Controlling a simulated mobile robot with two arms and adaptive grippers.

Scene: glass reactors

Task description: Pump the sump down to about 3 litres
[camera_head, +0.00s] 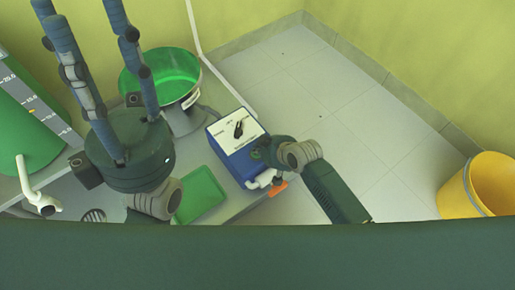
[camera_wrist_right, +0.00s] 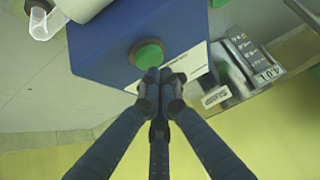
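The blue pump box (camera_head: 226,163) has a white top panel (camera_head: 228,140) with a black knob (camera_head: 239,129). My right gripper (camera_head: 262,153) reaches it from the right. In the right wrist view its fingers (camera_wrist_right: 155,80) are closed together and empty, tips at a green button (camera_wrist_right: 148,55) on the blue face; I cannot tell whether they touch or press it. The sump (camera_head: 165,72) is a green-lined round tub behind the pump. The wrist view shows its "SUMP" label (camera_wrist_right: 216,97) and a plate reading "4.0 L" (camera_wrist_right: 266,73). My left gripper (camera_head: 95,45) points upward, fingers apart, tips cut off.
A green tank (camera_head: 25,140) with a graduated scale (camera_head: 40,104) stands at the far left, beside a white tap-like pipe (camera_head: 27,180). A green tray (camera_head: 200,194) lies left of the pump. A yellow bucket (camera_head: 455,191) stands far right. The tiled floor (camera_head: 335,110) between is clear.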

